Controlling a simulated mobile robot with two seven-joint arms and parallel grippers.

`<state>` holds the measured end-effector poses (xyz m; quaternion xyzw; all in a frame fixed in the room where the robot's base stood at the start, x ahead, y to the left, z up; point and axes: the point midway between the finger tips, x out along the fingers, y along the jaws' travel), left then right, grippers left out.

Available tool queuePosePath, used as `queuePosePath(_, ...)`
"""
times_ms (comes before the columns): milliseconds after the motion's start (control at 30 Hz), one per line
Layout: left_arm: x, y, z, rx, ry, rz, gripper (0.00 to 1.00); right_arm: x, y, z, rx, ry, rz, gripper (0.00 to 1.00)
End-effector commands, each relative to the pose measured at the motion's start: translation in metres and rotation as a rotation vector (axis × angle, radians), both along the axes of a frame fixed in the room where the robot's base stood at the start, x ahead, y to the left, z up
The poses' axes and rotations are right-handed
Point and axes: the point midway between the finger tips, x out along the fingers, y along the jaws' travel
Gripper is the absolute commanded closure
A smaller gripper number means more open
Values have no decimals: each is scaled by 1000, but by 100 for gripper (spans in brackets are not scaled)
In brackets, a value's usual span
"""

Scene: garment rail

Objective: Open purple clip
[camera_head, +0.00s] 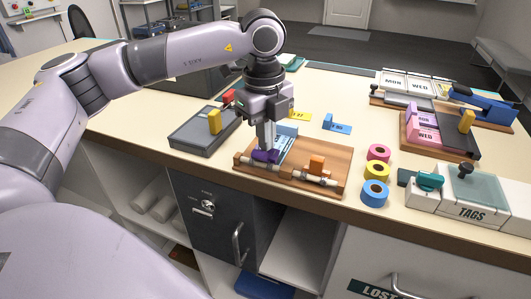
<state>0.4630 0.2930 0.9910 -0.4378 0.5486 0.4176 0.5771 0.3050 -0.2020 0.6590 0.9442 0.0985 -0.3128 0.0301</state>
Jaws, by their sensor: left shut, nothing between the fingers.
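The purple clip (266,156) sits on a pale rail along the front of a wooden board (335,165). My left gripper (266,146) points straight down at the purple clip from above, its fingers shut with nothing between them. The fingertips look to be at or touching the clip's top; I cannot tell exact contact. An orange clip (317,164) stands on the same rail to the right. Blue pieces (286,131) lie on the board behind the purple clip, partly hidden by the gripper. My right gripper is not in view.
A grey box with a yellow handle (214,121) stands left of the board. Pink, yellow and blue tape rolls (375,193) stand to its right, then a TAGS box (474,190). A pink-card holder (425,128) is farther right. The table's front edge is close to the board.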

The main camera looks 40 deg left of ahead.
Motion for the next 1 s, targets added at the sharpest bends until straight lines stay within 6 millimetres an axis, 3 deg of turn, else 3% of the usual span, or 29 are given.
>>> queuePosePath(33, -17, -6, -17, 3, 72, -25, 100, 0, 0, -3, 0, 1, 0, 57)
queuePosePath(633, -32, -11, -17, 2, 70, -29, 100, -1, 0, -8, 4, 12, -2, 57)
queuePosePath(1000, -35, -12, 17, 0, 68, -29, 100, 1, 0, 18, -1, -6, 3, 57)
